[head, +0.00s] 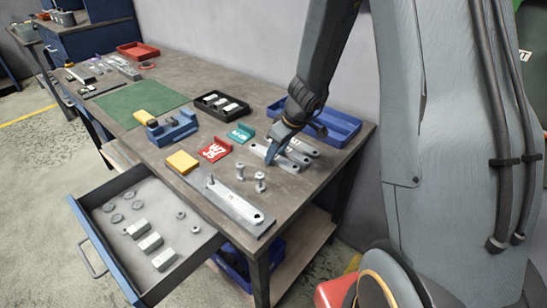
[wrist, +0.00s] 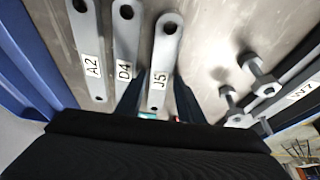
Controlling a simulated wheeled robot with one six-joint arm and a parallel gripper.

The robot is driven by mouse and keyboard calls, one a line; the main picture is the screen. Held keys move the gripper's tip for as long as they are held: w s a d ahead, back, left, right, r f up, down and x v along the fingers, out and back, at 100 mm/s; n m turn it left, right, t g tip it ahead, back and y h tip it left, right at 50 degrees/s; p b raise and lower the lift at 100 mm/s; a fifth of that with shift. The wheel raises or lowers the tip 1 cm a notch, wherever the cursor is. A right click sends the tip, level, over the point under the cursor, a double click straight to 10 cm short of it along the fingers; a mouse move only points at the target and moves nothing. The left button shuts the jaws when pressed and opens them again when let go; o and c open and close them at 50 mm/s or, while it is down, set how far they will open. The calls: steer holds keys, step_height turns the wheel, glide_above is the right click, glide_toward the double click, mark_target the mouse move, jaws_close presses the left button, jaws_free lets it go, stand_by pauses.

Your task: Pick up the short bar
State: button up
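Three grey flat bars with a hole at each end lie side by side on the bench. In the wrist view they are labelled A2 (wrist: 88,45), D4 (wrist: 125,45) and J5 (wrist: 163,50); J5 looks the shortest. In the head view the bar nearest the front (head: 270,155) is partly hidden by my gripper (head: 273,150). In the wrist view my gripper (wrist: 159,92) is open, with one finger on each side of J5 and a visible gap. I cannot tell how far the fingertips are above the bench.
Two bolts (head: 260,182) stand near a long bar (head: 235,202) labelled W7 in the wrist view. A blue bin (head: 335,128) stands behind the bars. An open drawer (head: 125,262) holds metal parts.

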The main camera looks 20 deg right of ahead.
steer(key=shift+c, duration=0.2)
jaws_close()
